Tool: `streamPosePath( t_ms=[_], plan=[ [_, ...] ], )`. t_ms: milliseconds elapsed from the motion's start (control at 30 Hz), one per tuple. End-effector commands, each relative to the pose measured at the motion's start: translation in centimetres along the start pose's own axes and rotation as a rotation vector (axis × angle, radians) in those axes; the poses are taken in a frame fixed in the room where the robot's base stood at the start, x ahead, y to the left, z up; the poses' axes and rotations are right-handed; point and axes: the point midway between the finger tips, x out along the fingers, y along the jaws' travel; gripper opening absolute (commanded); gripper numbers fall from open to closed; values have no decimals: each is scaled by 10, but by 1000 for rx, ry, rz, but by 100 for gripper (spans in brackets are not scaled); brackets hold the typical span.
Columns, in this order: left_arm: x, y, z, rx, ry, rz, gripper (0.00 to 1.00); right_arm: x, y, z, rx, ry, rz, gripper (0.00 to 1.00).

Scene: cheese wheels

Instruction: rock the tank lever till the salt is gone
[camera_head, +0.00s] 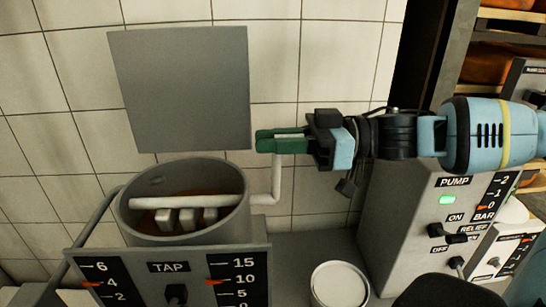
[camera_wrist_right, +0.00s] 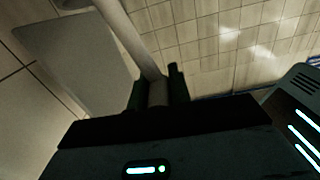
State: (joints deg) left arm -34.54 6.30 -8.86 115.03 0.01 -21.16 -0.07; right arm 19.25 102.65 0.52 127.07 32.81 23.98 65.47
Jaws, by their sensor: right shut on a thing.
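The grey tank (camera_head: 180,238) stands at the left, with a white shaft (camera_head: 185,202) across its mouth and pale paddles (camera_head: 188,218) over a brownish inside. I cannot make out salt in it. The tank lever (camera_head: 276,180) is a white crank that comes out of the tank's right side and bends upward. My right gripper (camera_head: 272,142) reaches in from the right, its green fingers shut around the lever's upper end. In the right wrist view the white lever (camera_wrist_right: 130,40) runs down between the fingers (camera_wrist_right: 158,92). My left gripper is not in view.
A gauge panel (camera_head: 168,283) marked TAP, with two scales and red pointers, fronts the tank. A white-topped can (camera_head: 339,284) stands right of it. The grey PUMP box (camera_head: 415,215) with a lit green lamp is farther right. A grey plate (camera_head: 185,85) is behind the tank.

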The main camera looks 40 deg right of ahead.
Motion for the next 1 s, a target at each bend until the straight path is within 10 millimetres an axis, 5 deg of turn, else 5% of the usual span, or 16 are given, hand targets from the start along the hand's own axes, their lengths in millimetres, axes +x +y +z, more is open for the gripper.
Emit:
streamPosePath(
  t_ms=[600,1000],
  plan=[
    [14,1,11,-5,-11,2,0,0,69,3,509,-4,2,0],
    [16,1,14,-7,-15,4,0,0,80,8,524,-2,2,0]
  ],
)
